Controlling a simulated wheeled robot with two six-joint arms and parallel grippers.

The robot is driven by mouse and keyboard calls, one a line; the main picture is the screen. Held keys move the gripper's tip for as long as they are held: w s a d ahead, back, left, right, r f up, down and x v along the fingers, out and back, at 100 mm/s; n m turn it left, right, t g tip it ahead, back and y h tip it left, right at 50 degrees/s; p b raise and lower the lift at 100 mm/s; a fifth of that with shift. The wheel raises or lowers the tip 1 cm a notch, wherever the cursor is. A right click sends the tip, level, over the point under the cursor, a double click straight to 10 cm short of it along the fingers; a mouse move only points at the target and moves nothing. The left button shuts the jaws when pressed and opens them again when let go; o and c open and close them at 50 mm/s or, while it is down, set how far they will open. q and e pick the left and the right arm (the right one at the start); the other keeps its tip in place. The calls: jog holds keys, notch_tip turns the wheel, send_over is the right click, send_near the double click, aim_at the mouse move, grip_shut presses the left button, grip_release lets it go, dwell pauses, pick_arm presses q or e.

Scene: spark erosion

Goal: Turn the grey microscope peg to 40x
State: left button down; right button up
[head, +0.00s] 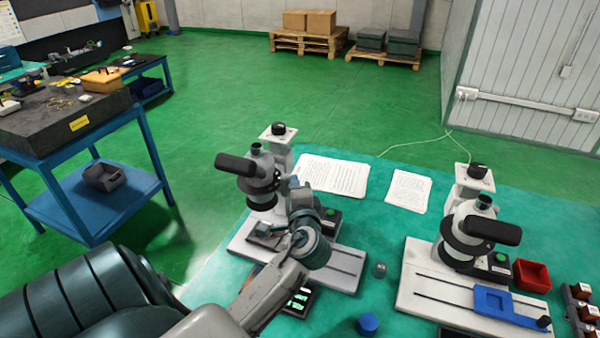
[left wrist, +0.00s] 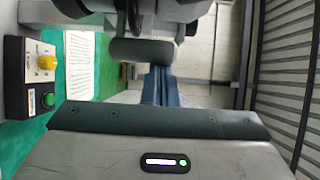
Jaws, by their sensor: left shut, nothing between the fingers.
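The left microscope (head: 262,178) stands on a white base plate (head: 345,265), with a black tube pointing left. My left gripper (head: 300,202) is right beside its body, on the right side; contact cannot be told. It is shut and empty. A control box (left wrist: 28,75) with a yellow knob (left wrist: 46,62) and green button shows in the left wrist view, where dark microscope parts (left wrist: 145,50) fill the top. A second microscope (head: 468,235) stands on the right. I cannot make out the grey peg or any 40x mark. My right gripper is not in view.
Two paper sheets (head: 333,176) lie behind the microscopes. A small grey-green cylinder (head: 379,270) and a blue cylinder (head: 368,323) stand between the base plates. A red bin (head: 532,276) is at the right. A blue-legged workbench (head: 70,120) stands at the left.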

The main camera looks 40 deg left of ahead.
aim_at(286, 183)
pick_arm(q)
jog(key=shift+s+m+t+h+p, duration=0.25)
jog(key=shift+s+m+t+h, duration=0.35)
jog(key=shift+s, duration=0.3)
jog(key=shift+s+m+t+h+p, duration=0.25)
jog(key=shift+s+m+t+h, duration=0.35)
jog(key=shift+s, duration=0.25)
